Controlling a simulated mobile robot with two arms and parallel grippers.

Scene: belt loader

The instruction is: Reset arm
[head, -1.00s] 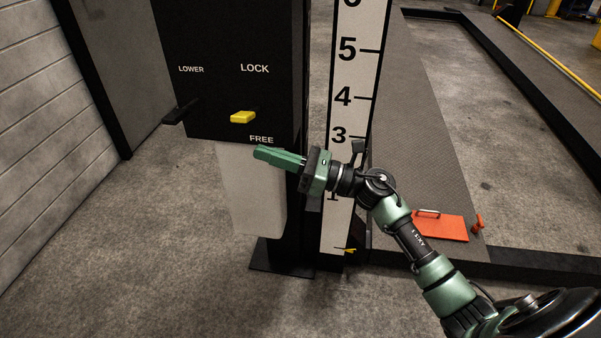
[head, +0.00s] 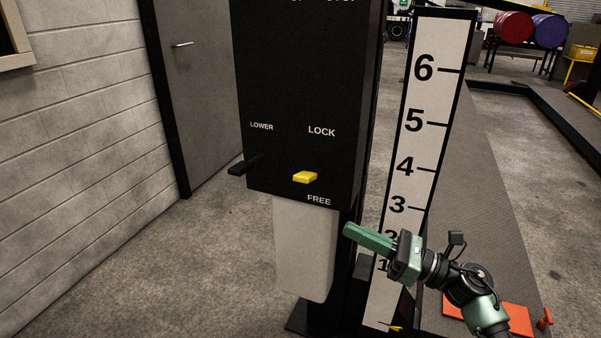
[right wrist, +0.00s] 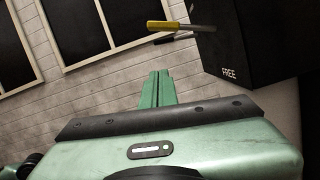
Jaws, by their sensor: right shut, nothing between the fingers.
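My right gripper (head: 350,232) is green, shut and empty. In the head view it points left, below and to the right of the black control box (head: 300,90), in front of the post's lower part. The right wrist view also shows its two fingers together (right wrist: 157,88). On the box, a yellow lever (head: 305,177) sits between the words LOCK and FREE, and a black lever (head: 243,166) is at the left under LOWER. The gripper is apart from both levers. The yellow lever also shows at the top of the wrist view (right wrist: 168,26). My left gripper is out of view.
A white scale board (head: 434,95) with black numbers stands right behind the gripper. A pale panel (head: 303,250) hangs under the box. An orange plate (head: 515,318) lies at the lower right. A grey door (head: 205,90) and block wall are at the left, with open floor before them.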

